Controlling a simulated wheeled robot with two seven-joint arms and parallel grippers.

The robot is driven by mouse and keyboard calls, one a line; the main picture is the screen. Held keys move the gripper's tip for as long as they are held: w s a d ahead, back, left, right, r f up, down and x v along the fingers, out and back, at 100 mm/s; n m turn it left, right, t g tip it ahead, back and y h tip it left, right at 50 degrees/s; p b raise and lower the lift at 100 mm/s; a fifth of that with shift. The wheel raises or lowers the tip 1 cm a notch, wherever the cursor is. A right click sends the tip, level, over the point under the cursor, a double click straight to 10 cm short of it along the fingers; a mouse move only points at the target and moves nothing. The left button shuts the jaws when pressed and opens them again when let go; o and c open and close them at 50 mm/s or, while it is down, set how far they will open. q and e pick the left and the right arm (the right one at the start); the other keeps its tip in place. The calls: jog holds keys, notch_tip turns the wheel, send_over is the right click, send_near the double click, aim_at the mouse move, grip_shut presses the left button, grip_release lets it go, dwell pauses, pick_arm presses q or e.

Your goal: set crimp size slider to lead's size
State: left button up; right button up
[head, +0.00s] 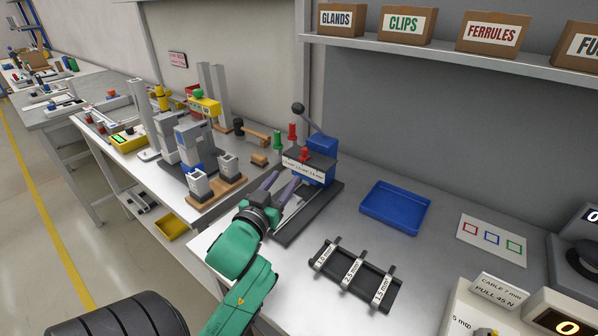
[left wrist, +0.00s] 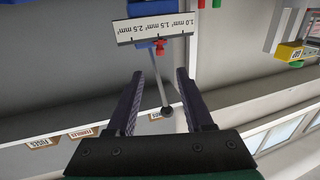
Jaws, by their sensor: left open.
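The blue crimping machine (head: 321,147) stands on the bench with a raised lever ending in a dark ball. Its white size label (head: 304,168) reads 1.0, 1.5 and 2.5 mm²; the label shows upside down in the left wrist view (left wrist: 153,29). A red slider knob (head: 305,155) sits by the label, near the middle 1.5 mark in the left wrist view (left wrist: 160,44). My left gripper (head: 281,182) is open and empty, in front of the machine and apart from the knob. I cannot make out a lead. My right gripper is not in view.
A black rack (head: 334,281) with size labels lies in front. A blue tray (head: 395,208), a card with coloured squares (head: 491,240) and a "CABLE 7 mm, PULL 45 N" sign (head: 499,291) are to the right. Bench between rack and tray is clear.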

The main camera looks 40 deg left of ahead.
pick_arm(q)
jog(key=p, duration=0.2)
send_near(304, 153)
jog(key=w, duration=0.2)
jog(key=x, duration=0.9)
jog(key=shift+s+a+p, duration=0.1)
jog(key=shift+a+p, duration=0.25)
jog(key=shift+a, duration=0.05)
grip_shut()
